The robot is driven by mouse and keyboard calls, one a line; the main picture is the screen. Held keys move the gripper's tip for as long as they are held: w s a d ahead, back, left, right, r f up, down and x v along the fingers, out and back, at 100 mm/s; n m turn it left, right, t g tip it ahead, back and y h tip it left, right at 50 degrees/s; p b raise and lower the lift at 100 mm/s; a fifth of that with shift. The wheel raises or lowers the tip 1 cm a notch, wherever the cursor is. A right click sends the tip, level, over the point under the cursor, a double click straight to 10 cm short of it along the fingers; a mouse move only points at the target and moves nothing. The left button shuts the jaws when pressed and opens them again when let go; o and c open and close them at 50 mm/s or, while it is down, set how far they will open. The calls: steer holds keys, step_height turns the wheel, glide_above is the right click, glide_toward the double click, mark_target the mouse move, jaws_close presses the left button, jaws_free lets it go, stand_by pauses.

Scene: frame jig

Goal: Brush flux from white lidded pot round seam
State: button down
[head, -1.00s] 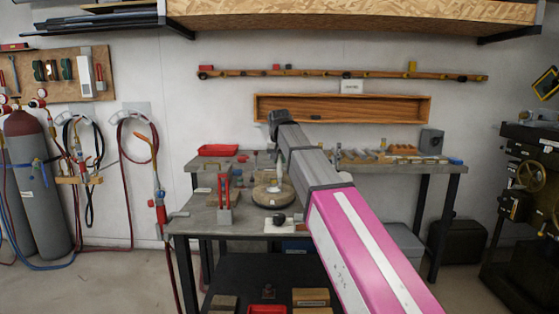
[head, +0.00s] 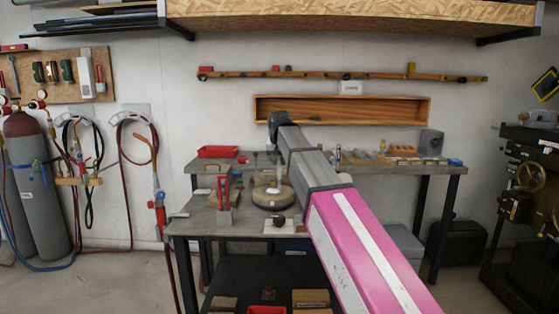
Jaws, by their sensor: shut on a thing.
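My arm reaches from the lower right over the bench, its dark wrist end above a round tan-topped turntable with a dark base (head: 273,197). My gripper (head: 278,168) hangs small and partly hidden below the wrist, over the turntable. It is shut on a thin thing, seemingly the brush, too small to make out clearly. A pale piece stands on the turntable; its seam cannot be made out, nor whether the brush touches it. In front lies a white sheet (head: 272,229) with a small dark round thing (head: 280,220) on it. I cannot pick out the white lidded pot for sure.
A red clamp-like stand (head: 224,196) is left of the turntable. A red tray (head: 217,151) and several small tools and blocks lie along the rear bench (head: 420,168). Gas bottles (head: 35,190) stand at far left; a drill-like machine (head: 530,190) is at far right.

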steer(key=shift+s, duration=1.45)
steer(key=shift+r, duration=0.1)
step_height(320, 180, up, 7)
stand_by(0.6)
